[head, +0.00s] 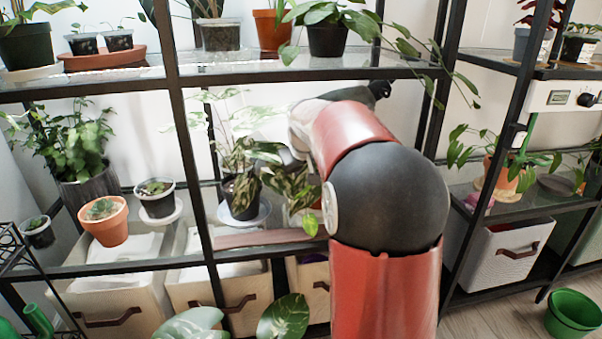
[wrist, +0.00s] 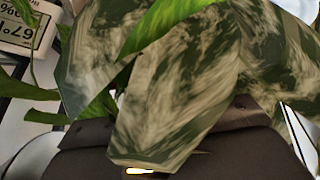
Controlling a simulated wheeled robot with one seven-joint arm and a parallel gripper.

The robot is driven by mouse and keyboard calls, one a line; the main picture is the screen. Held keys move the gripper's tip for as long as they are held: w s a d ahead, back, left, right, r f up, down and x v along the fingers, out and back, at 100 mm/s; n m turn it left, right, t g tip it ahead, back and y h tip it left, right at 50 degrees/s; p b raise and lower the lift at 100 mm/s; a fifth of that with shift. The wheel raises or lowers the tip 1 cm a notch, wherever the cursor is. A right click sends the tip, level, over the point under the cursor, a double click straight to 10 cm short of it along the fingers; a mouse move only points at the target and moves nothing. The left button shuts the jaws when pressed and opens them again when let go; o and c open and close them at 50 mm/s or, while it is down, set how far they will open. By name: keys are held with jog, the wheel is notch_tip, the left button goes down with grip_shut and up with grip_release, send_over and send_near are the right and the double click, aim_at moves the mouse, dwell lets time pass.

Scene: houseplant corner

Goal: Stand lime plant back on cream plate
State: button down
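Bright green leaves (head: 309,224) show left of my arm on the middle shelf in the head view; they may belong to the lime plant. Its pot and whether it stands or lies cannot be made out. A bright green leaf (wrist: 165,25) also crosses the top of the wrist view. A pale round plate (head: 262,214) lies under a dark pot with a variegated plant (head: 240,190); I cannot tell if it is the cream plate. My gripper (wrist: 160,135) is a dark shape behind large variegated leaves (wrist: 175,90). Its fingertips and any held thing are hidden.
A terracotta pot (head: 106,224) and a small dark pot (head: 157,203) on a white saucer stand left on the shelf. Black shelf posts (head: 190,140) and the upper glass shelf (head: 240,64) bound the space. Storage bins (head: 120,298) are below. Leaves crowd around my gripper.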

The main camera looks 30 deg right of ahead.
jog(key=shift+r, duration=0.1)
jog(key=shift+f, duration=0.3)
jog(key=c, duration=1.6)
grip_release()
jog(key=shift+c, duration=0.2)
jog(key=s+a+f, duration=0.1)
jog(key=s+a, duration=0.4)
jog(key=s, duration=0.5)
jog(key=s+a+f+y, duration=0.1)
jog(key=s+a, duration=0.5)
jog(key=s, duration=0.5)
jog(key=s+a+f+y, duration=0.1)
jog(key=s+a, duration=0.5)
jog(key=s, duration=0.5)
jog(key=shift+s+f, duration=0.2)
jog(key=shift+f, duration=0.15)
